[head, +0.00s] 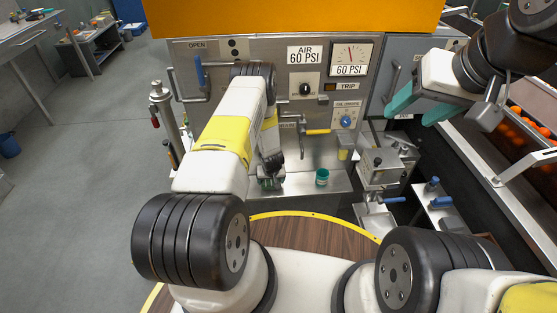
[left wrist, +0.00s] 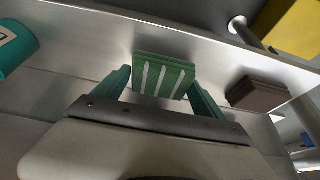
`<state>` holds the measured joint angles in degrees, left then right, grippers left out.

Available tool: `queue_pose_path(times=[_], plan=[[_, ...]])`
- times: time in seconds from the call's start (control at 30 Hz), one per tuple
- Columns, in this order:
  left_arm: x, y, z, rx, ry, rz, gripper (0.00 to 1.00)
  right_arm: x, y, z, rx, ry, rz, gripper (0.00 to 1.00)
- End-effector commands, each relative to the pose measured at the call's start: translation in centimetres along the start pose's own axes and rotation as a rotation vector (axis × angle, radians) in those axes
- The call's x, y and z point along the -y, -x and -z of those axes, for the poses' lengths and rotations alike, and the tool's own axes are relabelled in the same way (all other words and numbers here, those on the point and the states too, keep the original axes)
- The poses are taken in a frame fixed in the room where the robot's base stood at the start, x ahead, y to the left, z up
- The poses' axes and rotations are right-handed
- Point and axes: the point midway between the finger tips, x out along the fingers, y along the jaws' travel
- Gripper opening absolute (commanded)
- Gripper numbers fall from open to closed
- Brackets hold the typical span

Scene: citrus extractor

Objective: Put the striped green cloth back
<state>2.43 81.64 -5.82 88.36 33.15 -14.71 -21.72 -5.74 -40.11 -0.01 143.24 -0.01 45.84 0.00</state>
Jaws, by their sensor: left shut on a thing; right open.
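The striped green cloth (left wrist: 162,76) is a folded green block with white stripes. In the left wrist view it sits between the teal fingers of my left gripper (left wrist: 160,92), which is shut on it. A metal shelf lies close around it; I cannot tell whether the cloth touches the shelf. In the head view my left gripper (head: 270,182) is low at the steel shelf (head: 300,183), and the cloth is mostly hidden by it. My right gripper (head: 420,100) is open and empty at the upper right.
A teal-green cup (head: 322,176) stands on the shelf to the right of my left gripper. A brown block (left wrist: 258,93) lies right of the cloth in the left wrist view. The panel has handles and a yellow lever (head: 318,131). Metal fixtures (head: 385,165) stand to the right.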

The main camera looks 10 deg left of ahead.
Motion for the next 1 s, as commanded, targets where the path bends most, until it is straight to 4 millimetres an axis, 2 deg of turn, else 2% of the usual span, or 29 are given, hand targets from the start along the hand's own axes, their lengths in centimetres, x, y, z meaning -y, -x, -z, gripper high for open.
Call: queue_pose_path(times=[0.1, 0.43, 0.47, 0.53, 0.57, 0.87, 1.0], plan=[[0.0, -0.9, -0.2, -0.004, 0.000, -0.001, 0.43, 0.0, 0.0, 0.0, 0.000, 0.000, 0.000, 0.56], [0.0, -1.2, -0.3, -0.004, 0.000, 0.000, 0.43, 0.0, 0.0, 0.0, 0.000, 0.000, 0.000, 0.56], [0.0, -1.2, -0.3, -0.004, 0.000, 0.000, 0.83, 0.0, 0.0, 0.0, 0.000, 0.000, 0.000, 0.56], [0.0, -1.1, -0.3, -0.004, 0.000, 0.000, 0.97, 0.0, 0.0, 0.0, 0.000, 0.000, 0.000, 0.56], [0.0, -1.1, -0.3, -0.004, 0.000, 0.000, 1.00, 0.0, 0.0, 0.0, 0.000, 0.000, 0.000, 0.56], [0.0, -1.3, -0.4, -0.003, 0.002, 0.000, 1.00, 0.0, 0.0, 0.0, 0.000, 0.000, 0.000, 0.56], [0.0, 0.5, -0.2, -0.005, 0.000, -0.001, 1.00, 0.0, 0.0, 0.0, 0.000, 0.000, 0.000, 0.56]])
